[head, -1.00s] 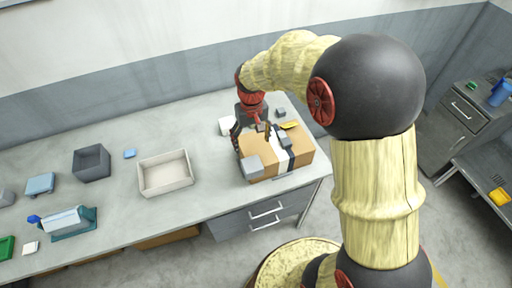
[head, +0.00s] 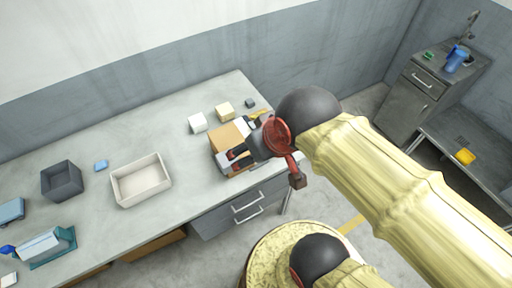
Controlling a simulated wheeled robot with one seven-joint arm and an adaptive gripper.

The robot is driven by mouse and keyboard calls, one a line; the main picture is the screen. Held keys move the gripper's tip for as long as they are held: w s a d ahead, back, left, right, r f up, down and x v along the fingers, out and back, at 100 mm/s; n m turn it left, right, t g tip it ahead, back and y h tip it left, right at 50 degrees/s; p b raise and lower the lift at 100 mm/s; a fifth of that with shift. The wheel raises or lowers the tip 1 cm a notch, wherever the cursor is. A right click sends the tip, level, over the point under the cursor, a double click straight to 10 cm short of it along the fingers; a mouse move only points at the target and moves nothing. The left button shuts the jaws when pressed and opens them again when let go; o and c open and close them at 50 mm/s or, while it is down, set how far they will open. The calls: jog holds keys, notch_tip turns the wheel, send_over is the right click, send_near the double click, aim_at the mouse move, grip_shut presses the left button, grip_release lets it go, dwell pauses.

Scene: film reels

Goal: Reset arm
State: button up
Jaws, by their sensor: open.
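My arm reaches in from the lower right of the head view. My gripper (head: 236,160) is open and points left, over or in front of a brown cardboard box (head: 226,137) at the table's right end. I see nothing held between its fingers. My arm and gripper hide the right part of the box, and I cannot tell whether a finger touches it.
Behind the box are a white block (head: 198,123), a cream block (head: 225,112) and a small grey block (head: 250,103). A beige tray (head: 121,197) and a dark grey bin (head: 62,181) stand to the left. The table (head: 180,205) is clear between tray and box.

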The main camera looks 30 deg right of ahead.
notch_tip(320, 180, down, 13)
jog(key=b, duration=1.2)
jog(key=shift+r+b, duration=0.15)
jog(key=shift+b, duration=0.2)
